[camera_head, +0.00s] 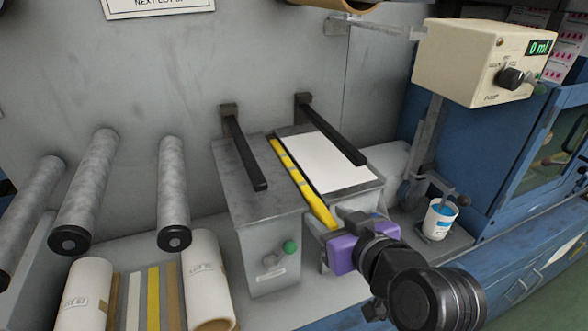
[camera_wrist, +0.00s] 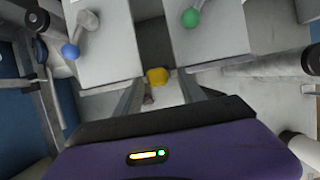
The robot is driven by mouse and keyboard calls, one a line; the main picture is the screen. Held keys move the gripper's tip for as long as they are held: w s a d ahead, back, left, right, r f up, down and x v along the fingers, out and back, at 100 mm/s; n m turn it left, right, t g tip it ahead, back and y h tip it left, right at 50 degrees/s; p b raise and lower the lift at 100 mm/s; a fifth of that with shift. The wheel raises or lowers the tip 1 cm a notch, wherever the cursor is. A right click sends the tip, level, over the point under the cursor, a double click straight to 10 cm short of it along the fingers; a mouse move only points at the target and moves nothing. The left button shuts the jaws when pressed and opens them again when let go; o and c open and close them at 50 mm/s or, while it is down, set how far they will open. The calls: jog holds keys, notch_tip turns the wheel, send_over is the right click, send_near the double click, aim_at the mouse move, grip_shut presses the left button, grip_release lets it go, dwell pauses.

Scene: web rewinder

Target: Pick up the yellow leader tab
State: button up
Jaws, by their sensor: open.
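The yellow leader tab (camera_wrist: 157,76) shows in the wrist view as a small yellow end in front of the dark gap between two grey blocks. In the head view a yellow strip with dark marks (camera_head: 303,185) runs along that gap, and its near end reaches down to my gripper (camera_head: 327,232). My gripper, with a purple body, is in front of the blocks. In the wrist view my gripper (camera_wrist: 158,90) is open, its two fingers on either side of the tab's line. I cannot tell whether either finger touches the tab.
The left block (camera_head: 258,210) has a green knob (camera_head: 290,246); a blue knob (camera_wrist: 70,51) is on the other block. Two black bars (camera_head: 335,135) stick out above the blocks. A white cup (camera_head: 440,217) stands at right, grey rollers (camera_head: 172,190) and paper rolls (camera_head: 207,280) at left.

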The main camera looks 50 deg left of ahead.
jog(key=shift+c, duration=0.5)
grip_shut()
dwell(1.0)
